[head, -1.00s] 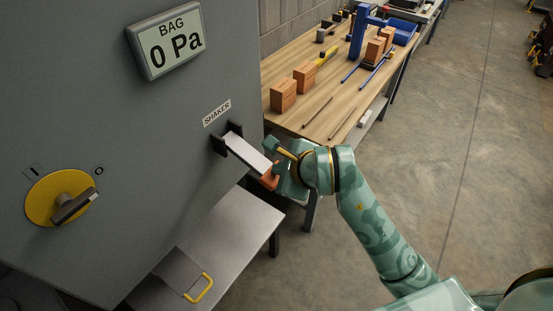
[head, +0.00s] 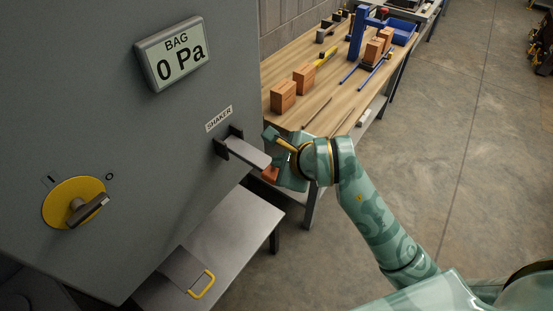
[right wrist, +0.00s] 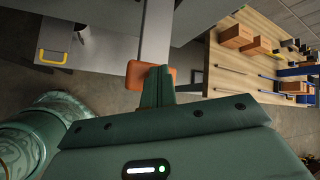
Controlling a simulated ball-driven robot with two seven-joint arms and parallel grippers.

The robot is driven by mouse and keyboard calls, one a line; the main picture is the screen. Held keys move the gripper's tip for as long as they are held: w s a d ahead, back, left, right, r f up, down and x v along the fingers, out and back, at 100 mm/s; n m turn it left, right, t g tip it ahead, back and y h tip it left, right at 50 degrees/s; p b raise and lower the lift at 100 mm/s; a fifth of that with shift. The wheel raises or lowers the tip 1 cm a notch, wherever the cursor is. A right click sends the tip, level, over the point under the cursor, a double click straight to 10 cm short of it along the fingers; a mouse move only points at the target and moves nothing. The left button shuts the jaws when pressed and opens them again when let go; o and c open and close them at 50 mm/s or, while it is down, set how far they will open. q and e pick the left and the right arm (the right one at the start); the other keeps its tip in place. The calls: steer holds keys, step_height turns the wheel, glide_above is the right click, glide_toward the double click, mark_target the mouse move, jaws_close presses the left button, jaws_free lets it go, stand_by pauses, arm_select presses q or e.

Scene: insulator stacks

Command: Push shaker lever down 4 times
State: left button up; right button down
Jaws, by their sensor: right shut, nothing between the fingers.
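The shaker lever (head: 248,152) is a flat grey bar with an orange end. It sticks out of a black bracket on the grey cabinet, below the SHAKER label (head: 219,118), and tilts down toward its tip. My right gripper (head: 277,171) is at the orange end, its fingers shut with nothing between them. In the right wrist view the shut fingers (right wrist: 157,76) overlap the orange end (right wrist: 134,76), and the bar (right wrist: 157,35) runs away beyond them. I cannot tell whether they touch it. My left gripper is not in view.
The cabinet carries a display reading BAG 0 Pa (head: 172,54) and a yellow rotary switch (head: 62,203). A metal shelf with a yellow-handled drawer (head: 202,285) lies below. A wooden bench (head: 292,118) with blocks and tools stands behind my right gripper. Floor on the right is open.

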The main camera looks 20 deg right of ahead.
steer(key=shift+r+p, duration=0.8)
steer(key=shift+r, duration=0.3)
steer(key=shift+r, duration=0.1)
step_height(320, 180, up, 5)
steer(key=p, duration=0.4)
steer(key=shift+w, duration=0.1)
stand_by(1.9)
